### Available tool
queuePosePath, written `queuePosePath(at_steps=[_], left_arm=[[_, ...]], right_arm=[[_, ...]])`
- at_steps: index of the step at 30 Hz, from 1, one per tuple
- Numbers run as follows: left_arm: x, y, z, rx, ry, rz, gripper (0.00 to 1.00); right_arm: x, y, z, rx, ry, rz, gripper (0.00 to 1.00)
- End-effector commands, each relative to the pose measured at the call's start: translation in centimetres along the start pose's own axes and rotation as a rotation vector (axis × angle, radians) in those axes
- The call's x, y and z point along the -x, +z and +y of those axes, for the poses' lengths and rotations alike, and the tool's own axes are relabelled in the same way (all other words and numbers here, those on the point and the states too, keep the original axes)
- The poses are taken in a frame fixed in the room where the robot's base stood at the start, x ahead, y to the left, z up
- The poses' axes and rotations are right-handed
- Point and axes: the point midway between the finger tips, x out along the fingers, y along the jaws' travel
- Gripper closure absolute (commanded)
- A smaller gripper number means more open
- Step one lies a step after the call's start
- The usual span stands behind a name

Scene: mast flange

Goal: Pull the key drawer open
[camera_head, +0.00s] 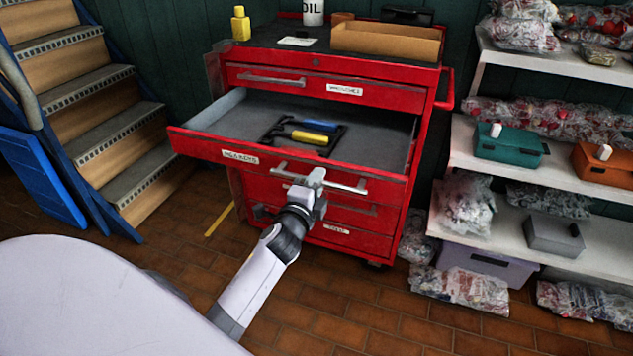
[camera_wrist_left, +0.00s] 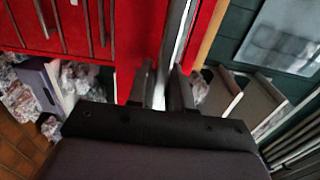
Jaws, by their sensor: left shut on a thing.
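The key drawer (camera_head: 200,147), labelled hex keys, stands pulled well out of the red tool cabinet (camera_head: 400,98). Its grey inside shows a dark holder with yellow and blue handled tools (camera_head: 308,135). My left gripper (camera_head: 313,181) is shut on the drawer's bar handle (camera_head: 346,185), near the middle of the drawer front. In the left wrist view the fingers (camera_wrist_left: 164,88) close around the end of a grey bar, with red metal beside it. The gripper hides part of the handle. My right gripper is in neither view.
Other closed drawers with handles lie above and below. A yellow bottle (camera_head: 240,23), an oil can (camera_head: 313,12) and a cardboard tray (camera_head: 386,40) stand on top. Stairs (camera_head: 75,90) rise at left, loaded shelves (camera_head: 560,165) stand at right.

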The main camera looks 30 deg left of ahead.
Motion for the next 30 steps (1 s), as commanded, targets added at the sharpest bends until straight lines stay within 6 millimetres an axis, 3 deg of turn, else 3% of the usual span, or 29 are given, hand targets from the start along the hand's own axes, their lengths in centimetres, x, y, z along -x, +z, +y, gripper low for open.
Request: queuePosePath(at_steps=[6, 7, 9, 20, 30], left_arm=[[0.0, -0.1, 0.0, 0.001, 0.000, 0.001, 1.00], [0.0, -0.1, 0.0, 0.001, 0.000, 0.002, 0.74], [0.0, -0.1, 0.0, 0.001, 0.000, 0.001, 0.60], [0.5, 0.0, 0.0, 0.000, -0.001, 0.001, 0.60], [4.9, -0.1, 0.1, 0.000, 0.001, 0.002, 0.60]], right_arm=[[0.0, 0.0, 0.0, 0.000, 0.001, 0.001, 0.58], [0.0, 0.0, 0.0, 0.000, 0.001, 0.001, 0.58], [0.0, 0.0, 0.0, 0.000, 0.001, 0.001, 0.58], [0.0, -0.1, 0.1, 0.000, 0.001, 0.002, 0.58], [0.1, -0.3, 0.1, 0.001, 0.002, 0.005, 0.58]])
